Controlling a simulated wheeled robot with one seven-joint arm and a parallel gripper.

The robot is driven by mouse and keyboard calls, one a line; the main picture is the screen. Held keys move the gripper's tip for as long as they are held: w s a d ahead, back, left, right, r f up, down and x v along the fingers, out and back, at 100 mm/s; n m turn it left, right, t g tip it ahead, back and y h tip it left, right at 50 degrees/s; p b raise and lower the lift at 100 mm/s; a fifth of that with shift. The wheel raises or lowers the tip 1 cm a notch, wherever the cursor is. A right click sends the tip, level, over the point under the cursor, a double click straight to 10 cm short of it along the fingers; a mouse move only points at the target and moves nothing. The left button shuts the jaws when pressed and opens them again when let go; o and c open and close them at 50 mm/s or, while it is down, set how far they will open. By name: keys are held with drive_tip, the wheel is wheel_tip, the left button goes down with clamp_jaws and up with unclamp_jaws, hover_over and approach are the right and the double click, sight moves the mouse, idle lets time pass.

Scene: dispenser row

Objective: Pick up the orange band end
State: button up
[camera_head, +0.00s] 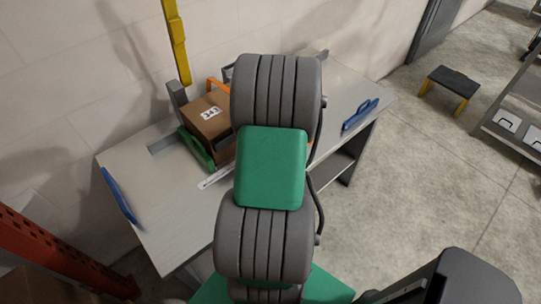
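An orange strip (216,84) shows as a short bent piece just behind the cardboard box, close to the left edge of my arm. I cannot tell whether this is the band's end, as my arm covers what lies to its right. The brown box (208,117) with a white label sits on the grey table (160,200), with a green piece (196,150) along its lower left side. My grey and green arm stands across the middle of the view. My gripper cannot be made out; its fingers do not show.
A yellow bar (177,40) hangs above the table's back edge by the wall. Blue handles sit at the table's left end (119,195) and right side (360,114). A stool (453,88) and a rack (515,122) stand right. The floor between is clear.

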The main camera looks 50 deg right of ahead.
clamp_jaws()
idle(1.2)
